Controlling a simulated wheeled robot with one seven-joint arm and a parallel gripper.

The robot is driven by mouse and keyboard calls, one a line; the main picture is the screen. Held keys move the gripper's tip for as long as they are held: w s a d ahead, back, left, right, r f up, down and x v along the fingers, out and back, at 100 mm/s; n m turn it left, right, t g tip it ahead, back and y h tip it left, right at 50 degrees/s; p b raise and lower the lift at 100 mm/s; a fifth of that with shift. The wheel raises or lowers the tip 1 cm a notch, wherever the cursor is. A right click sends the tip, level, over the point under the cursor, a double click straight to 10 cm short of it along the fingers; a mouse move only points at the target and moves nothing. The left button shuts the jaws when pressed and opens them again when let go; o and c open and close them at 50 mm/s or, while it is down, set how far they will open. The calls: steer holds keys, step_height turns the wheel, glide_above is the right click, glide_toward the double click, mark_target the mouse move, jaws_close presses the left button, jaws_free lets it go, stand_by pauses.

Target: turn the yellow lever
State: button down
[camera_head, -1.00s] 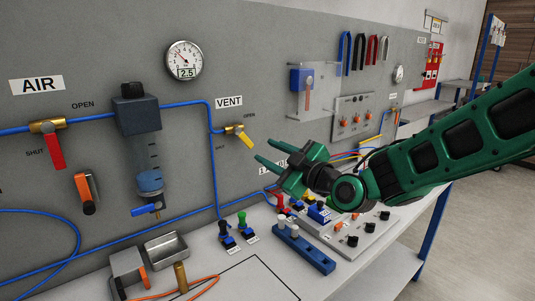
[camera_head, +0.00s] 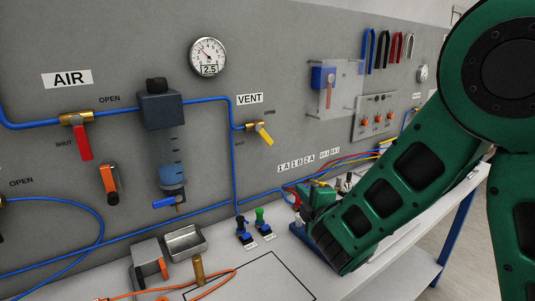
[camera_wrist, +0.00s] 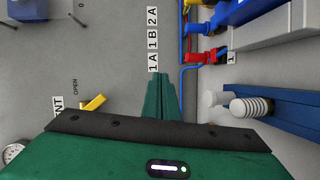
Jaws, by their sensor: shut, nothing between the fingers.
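The yellow lever (camera_head: 264,134) sits on a brass valve below the VENT label (camera_head: 250,98), on the blue air line on the grey panel. It slants down to the right, between the OPEN and SHUT marks. In the wrist view, the lever (camera_wrist: 94,103) is left of my fingers, partly cut off by my gripper body. My gripper (camera_wrist: 161,76) has its two green fingers together and empty, apart from the lever. In the head view, my gripper (camera_head: 320,197) is low and right of the lever, largely hidden by my arm.
A red lever (camera_head: 83,143) and an orange-handled switch (camera_head: 109,184) are on the panel at left. A gauge (camera_head: 208,57) is above. A blue rack (camera_wrist: 285,110) and coloured connectors (camera_wrist: 205,57) are right of my fingers in the wrist view. Small toggles (camera_head: 243,230) stand on the bench.

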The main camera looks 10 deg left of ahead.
mark_target(264, 135)
steer(key=s+a+r+n+t+y, duration=0.1)
steer(key=s+a+r+n+y, duration=0.3)
steer(key=s+a+r+n, duration=0.55)
steer(key=w+a+r+n, duration=0.1)
steer(key=w, duration=1.1)
steer(key=shift+r+t, duration=0.3)
stand_by(0.5)
steer(key=shift+a, duration=0.1)
steer(key=shift+a+n, duration=0.1)
steer(key=shift+n, duration=0.25)
